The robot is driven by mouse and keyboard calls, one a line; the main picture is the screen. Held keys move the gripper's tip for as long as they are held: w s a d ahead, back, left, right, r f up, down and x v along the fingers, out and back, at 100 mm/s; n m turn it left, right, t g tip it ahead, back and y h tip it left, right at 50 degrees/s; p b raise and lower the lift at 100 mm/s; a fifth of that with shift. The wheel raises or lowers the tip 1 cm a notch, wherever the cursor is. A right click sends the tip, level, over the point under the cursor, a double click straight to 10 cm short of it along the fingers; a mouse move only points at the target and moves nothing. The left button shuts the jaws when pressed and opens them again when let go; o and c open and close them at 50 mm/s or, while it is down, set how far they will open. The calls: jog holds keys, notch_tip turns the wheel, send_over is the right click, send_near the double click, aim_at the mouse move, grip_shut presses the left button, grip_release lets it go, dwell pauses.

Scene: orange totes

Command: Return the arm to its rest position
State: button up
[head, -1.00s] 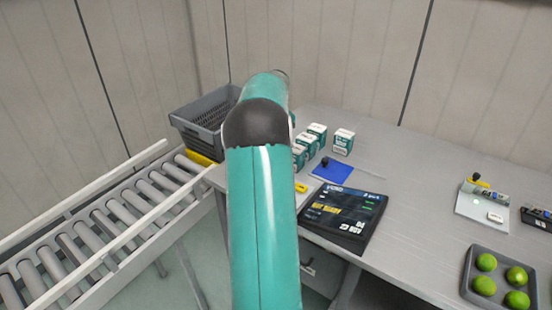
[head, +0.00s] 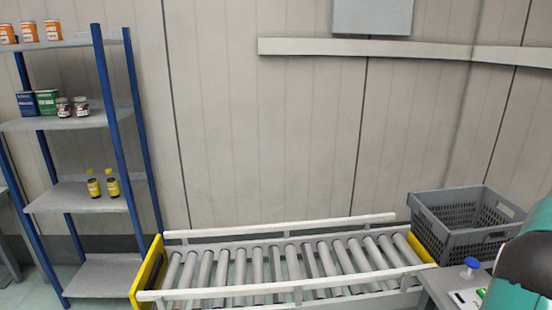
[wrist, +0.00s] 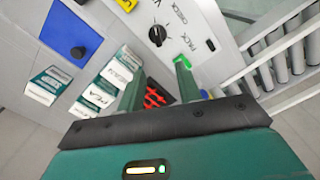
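My arm (head: 525,265), teal with a dark joint, shows only at the right edge of the head view. The gripper end is outside that view. In the wrist view my gripper (wrist: 160,82) has its two dark green fingers apart, with nothing held between them. It hangs over the bench, near a light panel (wrist: 195,30) with a black knob and the words PACK and CHECK. A red-marked dark patch shows between the fingers. Whether the fingertips touch anything is not clear.
Teal-and-white boxes (wrist: 97,97) and a blue mat (wrist: 65,30) lie left of the gripper. A roller conveyor (head: 285,265) leads to a grey crate (head: 460,232). A blue-post shelf (head: 80,205) with cans, boxes and bottles stands at the left.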

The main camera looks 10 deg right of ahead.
jog(key=w+a+r+n+t, duration=0.1)
jog(key=w+a+r, duration=0.2)
jog(key=a, duration=0.5)
jog(key=w+a+r+n, duration=0.1)
jog(key=w+a+r, duration=0.25)
jog(key=a, duration=0.35)
jog(key=w+a+r+t, duration=0.1)
jog(key=w+a+r, duration=0.25)
jog(key=a, duration=0.45)
jog(key=s+a+n+t, duration=0.1)
jog(key=a+n, duration=0.2)
jog(key=a, duration=1.5)
jog(key=s+a+f+n+t, duration=0.1)
jog(key=s+a+f, duration=0.1)
jog(key=s+a, duration=0.3)
jog(key=s+a+f+n+t, duration=0.1)
jog(key=s+a, duration=0.4)
jog(key=a, duration=0.7)
jog(key=shift+s+f+n+t, duration=0.25)
jog(key=shift+f+n+t, duration=0.05)
jog(key=shift+f, duration=0.6)
jog(key=shift+d, duration=0.2)
